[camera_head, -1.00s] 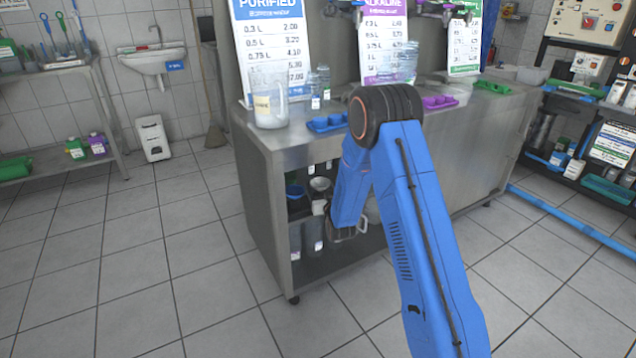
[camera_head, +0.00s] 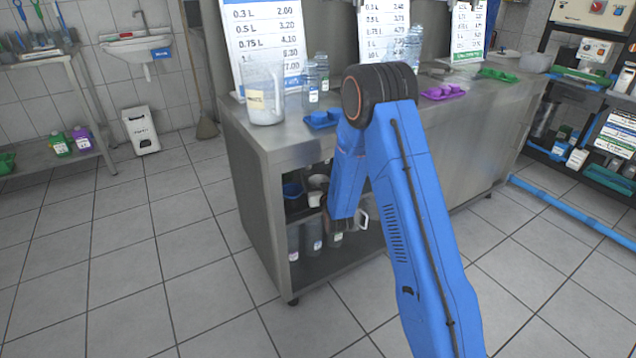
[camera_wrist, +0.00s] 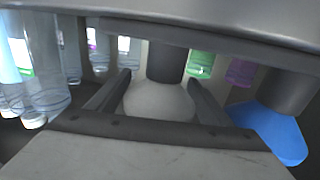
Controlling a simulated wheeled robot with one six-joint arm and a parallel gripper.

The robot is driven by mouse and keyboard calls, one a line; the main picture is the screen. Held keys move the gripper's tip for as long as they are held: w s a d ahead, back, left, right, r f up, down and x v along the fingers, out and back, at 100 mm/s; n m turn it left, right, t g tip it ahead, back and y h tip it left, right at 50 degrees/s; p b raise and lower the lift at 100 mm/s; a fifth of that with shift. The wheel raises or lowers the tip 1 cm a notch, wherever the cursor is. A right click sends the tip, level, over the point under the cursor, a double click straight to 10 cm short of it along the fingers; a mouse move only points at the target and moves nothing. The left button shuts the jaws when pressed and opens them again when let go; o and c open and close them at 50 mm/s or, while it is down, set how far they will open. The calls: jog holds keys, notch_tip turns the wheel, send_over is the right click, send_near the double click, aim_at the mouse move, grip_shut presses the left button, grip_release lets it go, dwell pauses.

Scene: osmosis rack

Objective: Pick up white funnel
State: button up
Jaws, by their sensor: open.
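The white funnel (camera_wrist: 160,100) is between the two open fingers of my gripper (camera_wrist: 160,84) in the wrist view. Its narrow side meets a dark cylinder (camera_wrist: 167,62). I cannot tell whether either finger touches it. My gripper is mostly hidden behind the arm there.
Clear bottles (camera_wrist: 40,75) stand on the other side. The steel counter top (camera_head: 285,140) closes the shelf from above.

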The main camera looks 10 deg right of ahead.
jog(key=shift+c, duration=0.6)
jog(key=c, duration=0.7)
jog(key=shift+o, duration=0.2)
notch_tip(320, 180, up, 14)
jog(key=shift+r, duration=0.25)
dwell(0.4)
